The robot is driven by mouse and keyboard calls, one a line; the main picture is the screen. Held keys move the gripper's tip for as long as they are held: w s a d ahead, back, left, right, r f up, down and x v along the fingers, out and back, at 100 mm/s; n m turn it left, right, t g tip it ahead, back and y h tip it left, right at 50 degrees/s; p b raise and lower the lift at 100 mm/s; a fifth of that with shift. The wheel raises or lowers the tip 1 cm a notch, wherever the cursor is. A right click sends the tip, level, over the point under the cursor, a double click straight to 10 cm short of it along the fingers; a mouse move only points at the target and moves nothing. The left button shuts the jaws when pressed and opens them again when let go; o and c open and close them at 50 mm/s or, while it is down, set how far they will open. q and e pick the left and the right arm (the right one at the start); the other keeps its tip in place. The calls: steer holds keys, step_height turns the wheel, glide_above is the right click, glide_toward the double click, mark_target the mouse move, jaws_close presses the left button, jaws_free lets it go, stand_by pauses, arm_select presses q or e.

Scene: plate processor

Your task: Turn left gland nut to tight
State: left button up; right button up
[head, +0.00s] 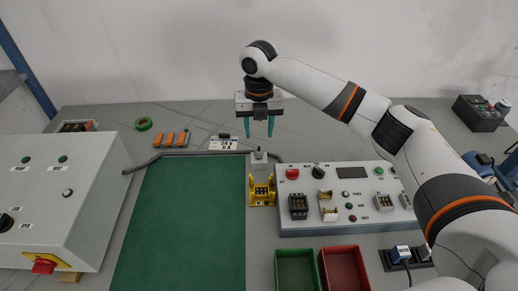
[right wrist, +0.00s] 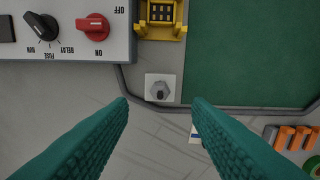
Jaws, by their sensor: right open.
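A grey hex nut, likely the gland nut (right wrist: 160,90), sits on a small pale square block with a dark stub at its centre, in the right wrist view. It also shows small in the head view (head: 259,155), at the top right corner of the green mat. I cannot tell how tight it is. My right gripper (head: 261,131) points down with teal fingers apart, empty, above and behind the block. In the right wrist view the fingertips (right wrist: 160,104) lie either side of the nut's column, apart from it. My left gripper is out of view.
A grey control panel (head: 340,222) stands right of the block, a yellow holder (head: 262,190) in front. A dark cable (head: 190,154) runs along the green mat's (head: 185,220) back edge. Orange blocks (head: 170,139) lie left. Green (head: 296,252) and red (head: 345,250) bins stand in front.

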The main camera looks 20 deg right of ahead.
mark_target(259, 152)
step_height(259, 152, down, 8)
steer(key=shift+r+p, duration=0.15)
steer(key=shift+p, duration=0.15)
steer(key=shift+c, duration=0.6)
steer(key=shift+r, duration=0.1)
jaws_close()
